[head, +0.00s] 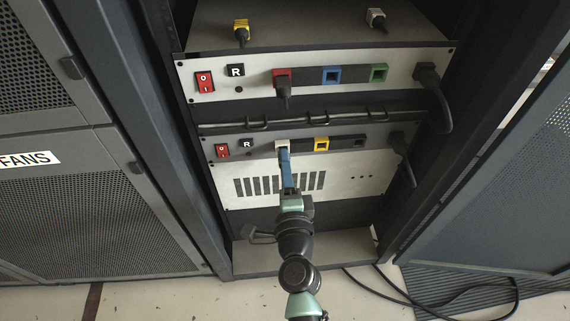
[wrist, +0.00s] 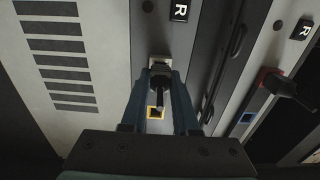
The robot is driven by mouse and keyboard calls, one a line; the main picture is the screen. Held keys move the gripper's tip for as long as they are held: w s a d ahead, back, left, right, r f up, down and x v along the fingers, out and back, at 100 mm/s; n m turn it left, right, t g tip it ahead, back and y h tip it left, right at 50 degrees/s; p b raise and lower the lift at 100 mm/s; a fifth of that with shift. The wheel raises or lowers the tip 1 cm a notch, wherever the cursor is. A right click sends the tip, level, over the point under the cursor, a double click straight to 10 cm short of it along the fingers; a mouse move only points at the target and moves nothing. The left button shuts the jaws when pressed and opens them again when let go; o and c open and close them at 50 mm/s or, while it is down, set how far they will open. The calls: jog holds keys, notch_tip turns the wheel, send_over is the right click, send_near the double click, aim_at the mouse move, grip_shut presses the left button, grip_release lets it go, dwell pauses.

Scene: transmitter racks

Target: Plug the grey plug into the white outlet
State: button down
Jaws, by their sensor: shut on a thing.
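The grey plug (wrist: 161,80) has a dark body and sits between the fingers of my gripper (wrist: 165,98) in the wrist view. My gripper is shut on it. Its front is at the white outlet (wrist: 159,61); I cannot tell how far in it sits. In the head view my gripper (head: 284,158) reaches up to the white outlet (head: 282,145) on the lower rack panel, and the fingers largely hide the plug.
A yellow outlet (head: 321,144) is just right of the white one. The upper panel has a plugged red outlet (head: 282,73), a blue (head: 331,75) and a green one (head: 379,72). A yellow plug (head: 241,31) and a pale plug (head: 376,17) lie on the top shelf. A cable bar (head: 310,119) runs between panels.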

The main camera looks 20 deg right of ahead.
jog(key=shift+w+d, duration=0.15)
jog(key=shift+w, duration=0.3)
jog(key=c, duration=0.6)
grip_release()
jog(key=b+v, duration=0.2)
jog(key=v, duration=1.1)
